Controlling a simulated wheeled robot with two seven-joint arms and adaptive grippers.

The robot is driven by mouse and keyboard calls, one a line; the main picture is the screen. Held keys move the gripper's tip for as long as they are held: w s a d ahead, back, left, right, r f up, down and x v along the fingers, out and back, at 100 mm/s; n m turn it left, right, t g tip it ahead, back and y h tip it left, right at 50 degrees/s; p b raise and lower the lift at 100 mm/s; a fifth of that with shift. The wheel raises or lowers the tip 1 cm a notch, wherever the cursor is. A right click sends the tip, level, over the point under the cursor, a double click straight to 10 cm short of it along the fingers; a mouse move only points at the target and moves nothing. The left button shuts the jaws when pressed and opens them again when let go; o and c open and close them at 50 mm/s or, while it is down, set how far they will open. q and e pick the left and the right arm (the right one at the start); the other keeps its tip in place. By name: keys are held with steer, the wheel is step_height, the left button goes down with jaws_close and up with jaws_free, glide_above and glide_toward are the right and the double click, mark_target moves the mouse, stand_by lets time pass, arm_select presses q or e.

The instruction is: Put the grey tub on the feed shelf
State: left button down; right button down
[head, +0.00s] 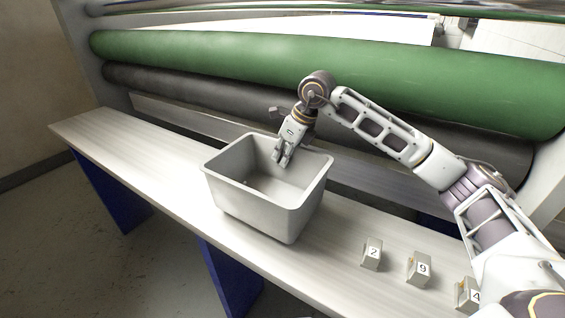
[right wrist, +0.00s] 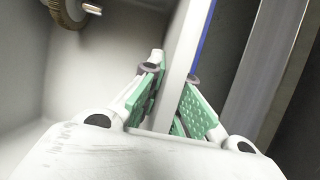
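The grey tub (head: 250,207) is an open box, upright over the pale feed shelf (head: 130,165) in front of the rollers. It appears to rest on the shelf, with no clear gap under it. My right gripper (head: 283,158) reaches down onto the tub's far wall. In the right wrist view my right gripper (right wrist: 172,85) has one green-padded finger on each side of the tub wall (right wrist: 179,60), closed on it near the rim. My left gripper is not in view.
Number blocks 2 (head: 371,254), 9 (head: 418,268) and 4 (head: 467,293) stand on the shelf right of the tub. A green roller (head: 200,58) and a dark roller (head: 190,92) run behind. A brown toothed wheel (right wrist: 68,12) shows inside the tub. The shelf's left end is clear.

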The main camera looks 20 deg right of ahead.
steer(key=shift+f, duration=1.1)
steer(key=c, duration=1.8)
jaws_free()
steer(key=shift+o, duration=0.8)
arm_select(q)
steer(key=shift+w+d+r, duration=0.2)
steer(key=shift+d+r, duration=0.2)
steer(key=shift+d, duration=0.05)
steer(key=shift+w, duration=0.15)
